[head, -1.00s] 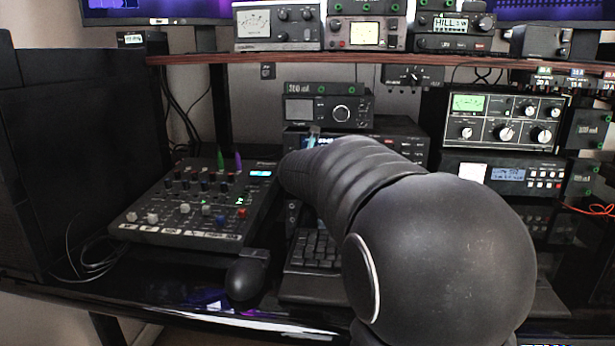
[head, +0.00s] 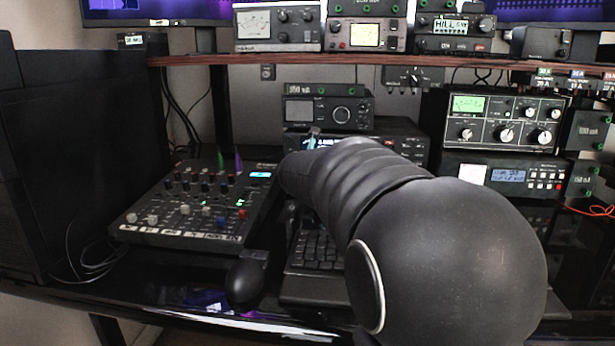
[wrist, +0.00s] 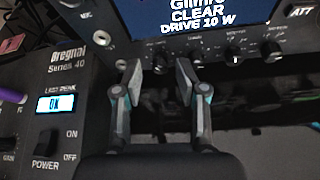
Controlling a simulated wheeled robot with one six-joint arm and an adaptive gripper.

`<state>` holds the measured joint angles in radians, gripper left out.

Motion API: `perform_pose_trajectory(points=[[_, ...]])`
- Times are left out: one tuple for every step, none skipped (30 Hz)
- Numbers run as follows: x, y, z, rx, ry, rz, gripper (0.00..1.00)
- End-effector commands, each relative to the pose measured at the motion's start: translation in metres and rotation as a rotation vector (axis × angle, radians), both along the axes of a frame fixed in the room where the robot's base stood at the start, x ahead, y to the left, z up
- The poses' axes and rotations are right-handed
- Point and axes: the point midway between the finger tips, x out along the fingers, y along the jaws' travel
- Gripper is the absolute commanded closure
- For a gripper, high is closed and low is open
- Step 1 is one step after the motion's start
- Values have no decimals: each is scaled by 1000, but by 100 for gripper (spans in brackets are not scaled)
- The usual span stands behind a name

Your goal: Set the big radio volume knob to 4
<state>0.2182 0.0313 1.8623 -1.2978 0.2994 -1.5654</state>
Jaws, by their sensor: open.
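The big radio's front (wrist: 215,52) fills the upper part of the wrist view, with a lit blue screen above a row of small black knobs. In the head view the radio (head: 412,150) is partly hidden behind my arm. My gripper (wrist: 160,72) is open, its two fingers pointing at the knob row. One small dark knob (wrist: 161,58) shows between the fingertips, apparently not gripped; contact cannot be told. More knobs (wrist: 235,50) lie to the right. The knob labels and the pointer settings are too small to read, so I cannot tell which is volume.
A mixer (head: 195,205) with an orange-free dark panel and lit display stands left of my gripper; its power switch (wrist: 45,145) is close in the wrist view. A keyboard (head: 315,250) and mouse (head: 246,280) lie in front. A smaller radio (head: 328,112) sits on top.

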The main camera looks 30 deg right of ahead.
Motion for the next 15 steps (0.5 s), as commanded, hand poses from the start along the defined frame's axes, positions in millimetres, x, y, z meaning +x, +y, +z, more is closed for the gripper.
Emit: perform_pose_trajectory(points=[[-4,3,3,-1,-2,1,57],[-7,5,5,-1,-2,2,57],[-12,7,6,-1,-2,2,57],[-15,9,8,-1,-2,2,57],[-19,11,10,-1,-3,1,57],[-23,14,12,-1,-2,2,57],[-27,16,14,-1,-2,2,57],[-30,18,16,0,-4,1,57],[-35,21,18,-1,-3,2,57],[-38,23,19,-1,-2,3,57],[-41,25,20,0,-3,2,57],[-45,27,22,0,-3,2,57],[-47,29,23,-1,-2,2,57],[-49,30,24,-1,-2,2,57],[-52,31,26,-1,-2,2,57]])
